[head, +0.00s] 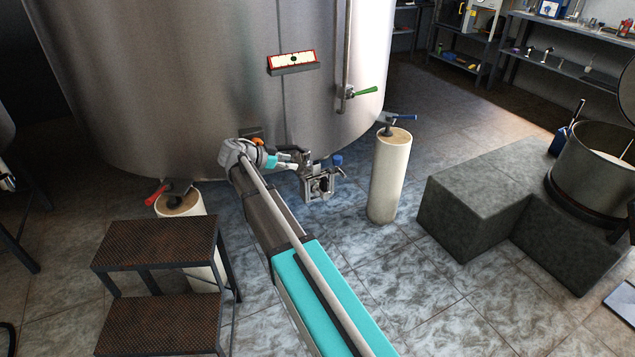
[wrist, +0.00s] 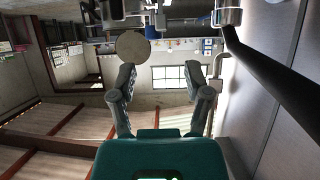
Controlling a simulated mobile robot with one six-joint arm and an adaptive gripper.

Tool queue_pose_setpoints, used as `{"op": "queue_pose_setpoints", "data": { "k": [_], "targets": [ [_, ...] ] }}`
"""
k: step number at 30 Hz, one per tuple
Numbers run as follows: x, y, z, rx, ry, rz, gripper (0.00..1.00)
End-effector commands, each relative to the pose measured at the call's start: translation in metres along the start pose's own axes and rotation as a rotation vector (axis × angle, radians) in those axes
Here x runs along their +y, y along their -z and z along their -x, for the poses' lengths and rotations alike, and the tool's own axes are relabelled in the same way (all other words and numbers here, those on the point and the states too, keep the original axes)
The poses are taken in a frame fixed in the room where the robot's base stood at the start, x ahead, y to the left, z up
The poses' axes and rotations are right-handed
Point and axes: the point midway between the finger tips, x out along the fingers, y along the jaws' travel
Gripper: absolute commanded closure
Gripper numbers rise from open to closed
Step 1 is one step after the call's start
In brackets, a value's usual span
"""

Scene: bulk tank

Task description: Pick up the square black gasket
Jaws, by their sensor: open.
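My gripper (head: 290,159) is in front of the steel tank's lower wall in the head view. In the wrist view its two grey fingers (wrist: 160,72) are spread apart with nothing between them. I cannot clearly make out a square black gasket. Just right of my gripper in the head view is a squarish metal fitting (head: 317,186) with a dark centre; whether a gasket is on it I cannot tell. Small dark pieces sit with the valve handles on top of the right post and the left post, too small to identify.
The big steel tank (head: 220,70) fills the upper left. Pale posts stand at the right (head: 389,178) and left, beside brown metal steps (head: 160,245). Grey blocks (head: 470,210) and a steel pot (head: 590,170) stand at the right. The tiled floor between the right post and blocks is clear.

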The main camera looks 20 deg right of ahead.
Motion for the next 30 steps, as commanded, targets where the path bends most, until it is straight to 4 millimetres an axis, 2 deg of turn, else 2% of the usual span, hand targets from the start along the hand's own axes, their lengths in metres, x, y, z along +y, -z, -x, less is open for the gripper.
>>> {"op": "queue_pose_setpoints", "data": {
  "k": [1, 6, 12, 25, 30],
  "targets": [
    [0.0, -0.003, -0.01, 0.0, -0.002, -0.001, 0.37],
    [0.0, -0.003, -0.035, 0.0, -0.001, 0.0, 0.37],
    [0.0, -0.002, -0.053, 0.0, 0.0, 0.001, 0.37],
    [0.0, -0.001, -0.056, 0.0, 0.001, 0.001, 0.37],
    [-0.001, -0.002, -0.065, 0.0, 0.001, 0.001, 0.37]
  ]
}}
